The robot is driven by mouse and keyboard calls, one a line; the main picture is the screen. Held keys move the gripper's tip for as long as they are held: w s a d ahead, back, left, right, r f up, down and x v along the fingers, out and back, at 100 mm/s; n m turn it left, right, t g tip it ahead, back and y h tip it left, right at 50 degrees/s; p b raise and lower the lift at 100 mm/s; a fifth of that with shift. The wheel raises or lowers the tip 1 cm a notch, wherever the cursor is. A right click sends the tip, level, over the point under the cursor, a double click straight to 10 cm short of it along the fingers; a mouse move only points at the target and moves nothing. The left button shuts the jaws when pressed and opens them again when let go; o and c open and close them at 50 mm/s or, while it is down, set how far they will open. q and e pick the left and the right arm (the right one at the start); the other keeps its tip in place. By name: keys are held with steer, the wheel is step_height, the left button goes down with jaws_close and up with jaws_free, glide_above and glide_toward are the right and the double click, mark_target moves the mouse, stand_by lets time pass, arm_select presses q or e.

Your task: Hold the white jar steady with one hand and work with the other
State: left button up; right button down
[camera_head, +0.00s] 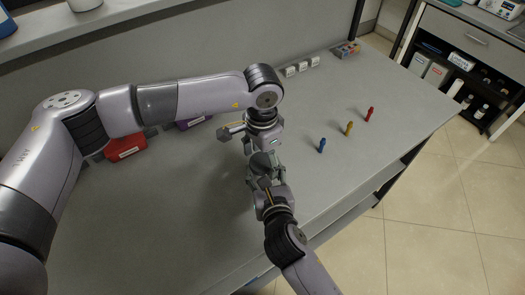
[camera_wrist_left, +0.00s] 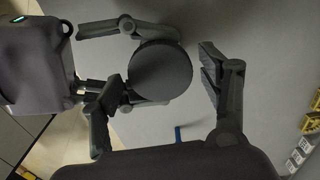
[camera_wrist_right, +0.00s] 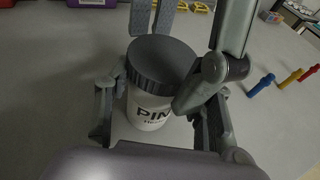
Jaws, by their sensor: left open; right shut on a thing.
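The white jar (camera_wrist_right: 148,108) has a ridged dark grey lid (camera_wrist_right: 162,62) and dark lettering. It stands upright between the fingers of my right gripper (camera_wrist_right: 162,120), which is shut on its body. In the left wrist view the round lid (camera_wrist_left: 160,71) shows from above and hides the jar's body. My left gripper (camera_wrist_left: 160,98) is open, with one finger on each side of the lid; a gap shows on the right side. In the head view both grippers meet near the table's middle and mostly hide the jar.
Blue (camera_head: 321,145), yellow (camera_head: 348,129) and red (camera_head: 370,114) small upright pieces stand on the grey table (camera_head: 160,220) to the right. A red bin (camera_head: 125,146) and a purple bin (camera_head: 193,122) sit behind my left arm. The front left table is clear.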

arm_select(q)
steer(key=shift+c, duration=0.3)
steer(key=c, duration=1)
steer(key=o, duration=1.1)
step_height(320, 180, up, 8)
steer(key=shift+f, duration=0.15)
steer(key=shift+c, duration=0.2)
step_height(320, 180, down, 8)
steer(key=shift+r, duration=0.15)
